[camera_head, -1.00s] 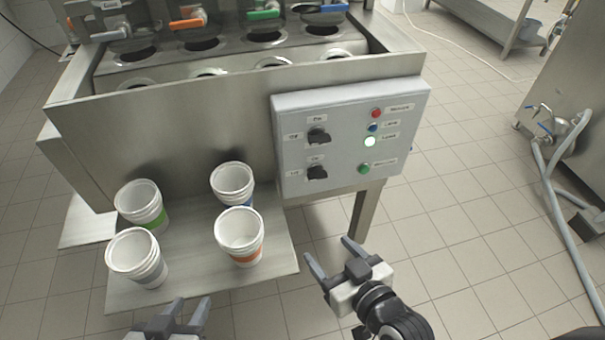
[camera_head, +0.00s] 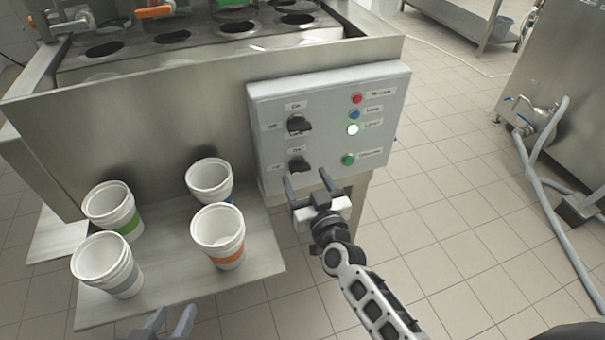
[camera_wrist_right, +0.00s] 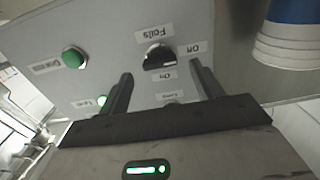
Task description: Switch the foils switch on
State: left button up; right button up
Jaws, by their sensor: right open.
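The foils switch (camera_head: 299,164) is the lower black rotary knob on the grey control panel (camera_head: 270,100). In the right wrist view the knob (camera_wrist_right: 158,57) appears upside down, with Foils, On and Off labels around it. I cannot tell surely which way it points. My right gripper (camera_head: 305,177) is open just below and in front of it; in the wrist view its fingers (camera_wrist_right: 161,69) lie either side of the knob, with no clear contact. My left gripper (camera_head: 172,317) is at the bottom edge, its fingers apart and empty.
The upper black knob (camera_head: 298,125) sits above the foils switch. To the right are a red button (camera_head: 357,98), a blue one (camera_head: 354,114), a lit green lamp (camera_head: 353,129) and a green button (camera_head: 348,159). Several white cups stand on the steel shelf (camera_head: 170,300) at left.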

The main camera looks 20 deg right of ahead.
aim_at(301, 171)
jog(key=shift+w, duration=1.6)
jog(key=shift+a, duration=0.1)
jog(key=c, duration=1)
